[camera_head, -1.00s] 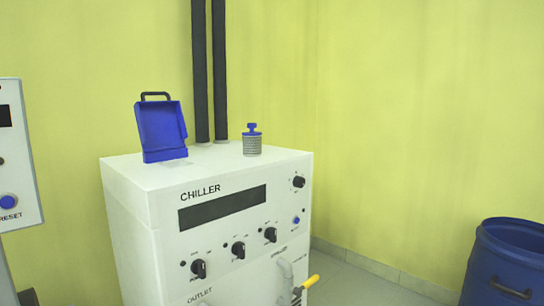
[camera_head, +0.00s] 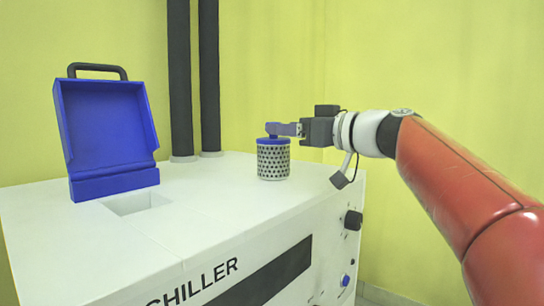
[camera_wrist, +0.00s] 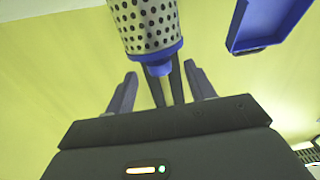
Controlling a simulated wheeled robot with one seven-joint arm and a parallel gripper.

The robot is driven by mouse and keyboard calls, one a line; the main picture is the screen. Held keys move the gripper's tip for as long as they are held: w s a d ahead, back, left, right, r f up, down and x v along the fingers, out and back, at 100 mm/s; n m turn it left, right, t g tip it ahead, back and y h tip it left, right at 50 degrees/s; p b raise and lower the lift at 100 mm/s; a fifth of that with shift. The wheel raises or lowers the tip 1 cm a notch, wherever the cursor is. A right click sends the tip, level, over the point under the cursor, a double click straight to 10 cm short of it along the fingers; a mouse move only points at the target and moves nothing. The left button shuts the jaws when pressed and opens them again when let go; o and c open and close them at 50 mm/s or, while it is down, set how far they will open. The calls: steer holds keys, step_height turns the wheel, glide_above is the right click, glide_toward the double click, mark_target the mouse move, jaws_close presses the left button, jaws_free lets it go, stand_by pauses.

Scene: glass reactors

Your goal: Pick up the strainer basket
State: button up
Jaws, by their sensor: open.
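The strainer basket (camera_head: 273,160) is a perforated metal cylinder with a blue lid. It stands upright on the white chiller top, right of the black pipes. My gripper (camera_head: 279,129) reaches in from the right, level with the blue knob on top of the basket. In the wrist view the basket (camera_wrist: 147,22) appears inverted, with its blue knob between the two spread fingers of my gripper (camera_wrist: 160,70). The fingers are open, with gaps visible on both sides of the knob. In the head view the fingers partly hide the knob.
A blue open lid (camera_head: 106,135) with a dark handle stands at the left, behind a rectangular opening (camera_head: 137,203) in the chiller top (camera_head: 200,210). Two black pipes (camera_head: 208,90) rise behind. The front of the chiller top is clear.

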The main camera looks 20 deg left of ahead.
steer(key=p+x, duration=0.1)
steer(key=x, duration=0.3)
steer(key=shift+w+a+r, duration=0.15)
steer(key=shift+a+r, duration=0.05)
steer(key=shift+c, duration=0.2)
jaws_close()
